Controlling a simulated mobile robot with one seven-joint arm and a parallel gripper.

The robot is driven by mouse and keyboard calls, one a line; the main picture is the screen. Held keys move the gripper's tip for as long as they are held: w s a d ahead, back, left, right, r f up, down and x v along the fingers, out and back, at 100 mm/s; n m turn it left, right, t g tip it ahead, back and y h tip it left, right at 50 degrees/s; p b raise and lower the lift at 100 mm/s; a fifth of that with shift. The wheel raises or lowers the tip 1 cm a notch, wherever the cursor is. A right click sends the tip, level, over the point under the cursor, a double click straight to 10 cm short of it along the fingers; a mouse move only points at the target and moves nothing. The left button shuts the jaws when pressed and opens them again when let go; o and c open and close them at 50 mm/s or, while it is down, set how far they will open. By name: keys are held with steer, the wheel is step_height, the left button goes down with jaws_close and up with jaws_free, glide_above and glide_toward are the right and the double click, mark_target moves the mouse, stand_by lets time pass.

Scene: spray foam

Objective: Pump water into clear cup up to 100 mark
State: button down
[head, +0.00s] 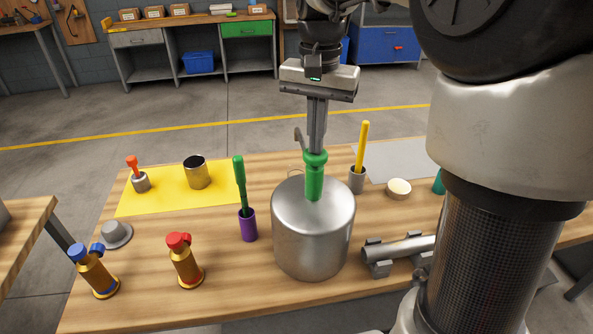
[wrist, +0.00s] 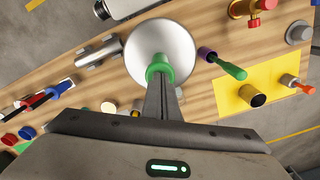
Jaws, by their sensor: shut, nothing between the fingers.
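A large silver canister (head: 312,235) stands on the wooden table with a green pump (head: 314,182) on its top. A grey curved spout (head: 299,138) rises at the pump's left. My gripper (head: 317,149) points straight down, its fingers together and empty, right at the top of the green pump; I cannot tell if they touch. In the wrist view the fingers (wrist: 160,88) end at the pump (wrist: 158,68), over the canister (wrist: 165,42). I cannot make out a clear cup; only a faint thin curve shows behind the canister. The water level is hidden.
A purple cup with a green-handled tool (head: 248,225) stands close left of the canister. A grey cup with a yellow stick (head: 357,178) is behind right. A metal cylinder on a stand (head: 397,249) lies right. Brass bottles (head: 185,262) stand front left. A yellow mat (head: 160,200) holds two containers.

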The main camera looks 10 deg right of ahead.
step_height(320, 180, up, 9)
steer(key=p, duration=0.8)
stand_by(0.9)
steer(key=shift+f+m+b, duration=1)
steer(key=shift+m+b, duration=0.5)
steer(key=shift+b, duration=0.6)
steer(key=shift+f+m+b, duration=1)
steer(key=shift+m+b, duration=0.5)
steer(key=shift+b, duration=0.6)
steer(key=shift+f, duration=0.2)
